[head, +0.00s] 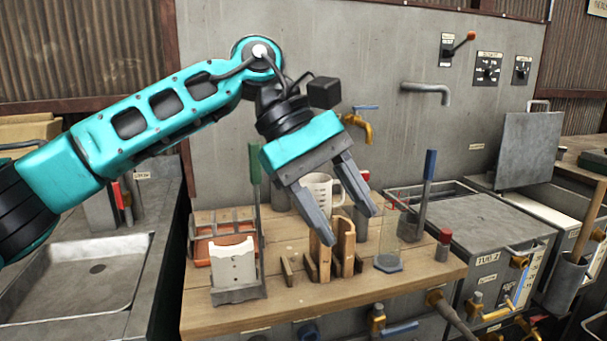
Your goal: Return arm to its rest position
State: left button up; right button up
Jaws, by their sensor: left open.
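My left gripper (345,222) is open, with its two grey fingers apart and pointing down and to the right. Nothing shows between the fingers. My teal left arm comes in from the left edge and bends over the wooden bench top (240,313). In the picture the fingertips overlap the wooden holder (345,245) on the bench. I cannot tell whether they touch it. My right gripper is not in view.
A rack with a white plate (233,264), a white measuring jug (318,189) and a clear cylinder (388,245) stand on the bench. A metal sink (95,267) is at left, a grey tank (495,225) at right. A brass tap (358,125) sticks out behind.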

pick_arm(q)
jog(key=s+d+f+n+g+h, duration=0.2)
jog(key=s+d+n+g+h, duration=0.2)
jog(key=d+n+h, duration=0.45)
jog(key=w+a+f+m+t+y+p, duration=0.15)
jog(key=w+a+f+m+t, duration=0.25)
jog(key=a+f+m+t, duration=0.75)
jog(key=w+a+f+m+t+y+p, duration=0.15)
jog(key=w+a+f+m+t, duration=0.35)
jog(key=m+t, duration=1.15)
jog(key=s+a+f+n+g+y, duration=0.5)
jog(key=s+f, duration=0.4)
jog(key=f, duration=0.2)
jog(key=s+a+f+n+g+y, duration=0.4)
jog(key=s+a+f+n, duration=0.3)
jog(key=f, duration=0.5)
jog(key=shift+s+a+f+g+y, duration=0.25)
jog(key=shift+s+a+g+y, duration=0.2)
jog(key=shift+s+a, duration=0.55)
